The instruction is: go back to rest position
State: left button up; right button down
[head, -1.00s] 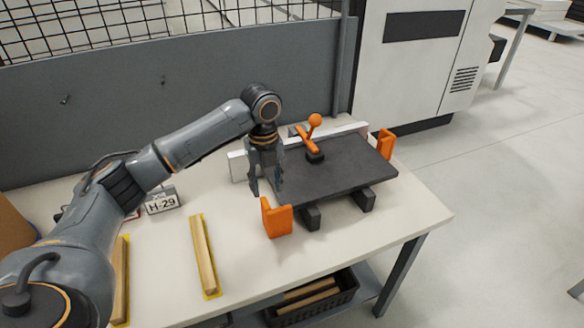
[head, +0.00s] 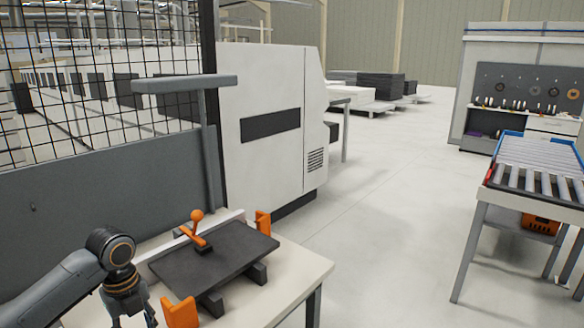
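My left arm comes in at the bottom left, and its gripper (head: 131,314) hangs down at the lower edge of the head view. Its fingers stand apart with nothing visible between them, but the fingertips are cut off by the frame. It is to the left of a dark panel (head: 228,256) lying on black supports on the white workbench (head: 292,272). An orange toggle clamp (head: 197,235) stands at the panel's back left. My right gripper is not in view.
Orange corner stops stand at the panel's front left (head: 180,314) and back right (head: 263,223). A grey partition (head: 90,215) runs behind the bench. A white machine cabinet (head: 268,160) stands beyond. A roller conveyor table (head: 540,172) is at right. The floor between is clear.

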pick_arm(q)
jog(key=s+d+f+n+t+h, duration=0.1)
jog(key=s+d+f+n, duration=0.3)
jog(key=s+d+f, duration=0.3)
jog(key=s+d+f+n+t+h, duration=0.1)
jog(key=s+d+f+n, duration=0.35)
jog(key=d+f, duration=0.4)
jog(key=s+a+r+n+t+y, duration=0.1)
jog(key=s+a+n+t+y, duration=0.15)
jog(key=s+n, duration=1.3)
notch_tip(320, 180, down, 27)
jog(key=s+a+g, duration=0.1)
jog(key=s+g, duration=0.1)
jog(key=s+a+f, duration=0.1)
jog(key=s+f, duration=0.6)
jog(key=f, duration=0.2)
jog(key=shift+a+f+g+h, duration=0.15)
jog(key=shift+f+g+h, duration=0.2)
jog(key=shift+g, duration=0.4)
jog(key=s+f, duration=0.2)
jog(key=s, duration=0.1)
jog(key=s+a+f, duration=0.1)
jog(key=s+f, duration=0.1)
jog(key=s, duration=0.1)
jog(key=s+a+f, duration=0.1)
jog(key=s+f, duration=0.1)
jog(key=s, duration=0.1)
jog(key=shift+s, duration=0.25)
jog(key=shift+c, duration=0.3)
